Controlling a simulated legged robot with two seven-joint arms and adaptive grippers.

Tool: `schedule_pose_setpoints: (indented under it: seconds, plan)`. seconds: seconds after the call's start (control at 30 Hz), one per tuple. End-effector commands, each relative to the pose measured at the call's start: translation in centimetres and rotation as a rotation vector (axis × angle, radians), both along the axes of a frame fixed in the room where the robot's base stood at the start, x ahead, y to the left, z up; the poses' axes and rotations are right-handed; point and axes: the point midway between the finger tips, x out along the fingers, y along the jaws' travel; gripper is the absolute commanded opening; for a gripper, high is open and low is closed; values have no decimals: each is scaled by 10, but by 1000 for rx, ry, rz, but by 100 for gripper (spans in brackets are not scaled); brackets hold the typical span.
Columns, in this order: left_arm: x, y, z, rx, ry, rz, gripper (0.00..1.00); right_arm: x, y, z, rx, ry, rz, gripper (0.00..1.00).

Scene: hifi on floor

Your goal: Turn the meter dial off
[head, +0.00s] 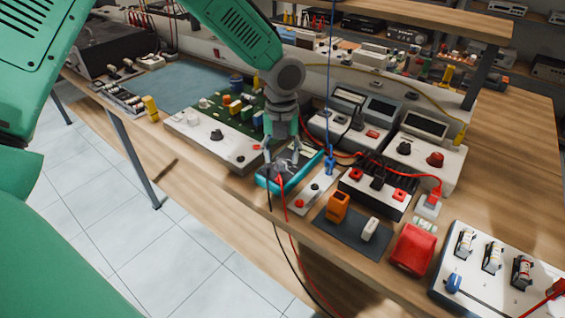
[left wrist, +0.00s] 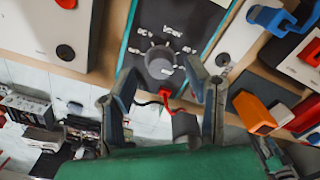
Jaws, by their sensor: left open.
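The meter (head: 310,164) is a dark-faced handheld unit with a teal case, lying near the front edge of the wooden bench. In the left wrist view its dark face (left wrist: 190,15) shows with white markings and a round grey dial (left wrist: 160,62). My left gripper (head: 281,164) points down over the meter. In the left wrist view the open fingers (left wrist: 162,74) stand on either side of the dial, with a gap; whether they touch the meter cannot be told. A red plug (left wrist: 165,95) and a black plug sit below the dial. My right gripper is not in view.
A white panel with a green circuit board (head: 212,135) lies left of the meter. A black terminal block (head: 376,186), an orange block (head: 338,206) and a red block (head: 412,248) lie to its right. Red and black leads hang over the bench's front edge.

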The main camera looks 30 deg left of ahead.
Motion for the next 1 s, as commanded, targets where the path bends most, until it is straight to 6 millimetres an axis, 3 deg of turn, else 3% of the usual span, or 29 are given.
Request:
schedule_pose_setpoints:
  seconds: [0.2, 0.5, 0.53, 0.63, 0.67, 1.0]
  plan:
    - [0, 0, -20, 0, -1, -1, 43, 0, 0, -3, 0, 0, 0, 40]
    - [0, 0, -22, 0, -1, 0, 43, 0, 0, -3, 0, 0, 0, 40]
    - [0, 0, -22, 0, -1, 0, 40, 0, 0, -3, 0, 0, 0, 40]
    - [0, 0, -22, 0, -1, 0, 5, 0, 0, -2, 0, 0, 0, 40]
    - [0, 0, -22, 0, -1, 0, 0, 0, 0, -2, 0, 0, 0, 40]
    - [0, 0, -21, 1, 0, 27, 0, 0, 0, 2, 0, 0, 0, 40]
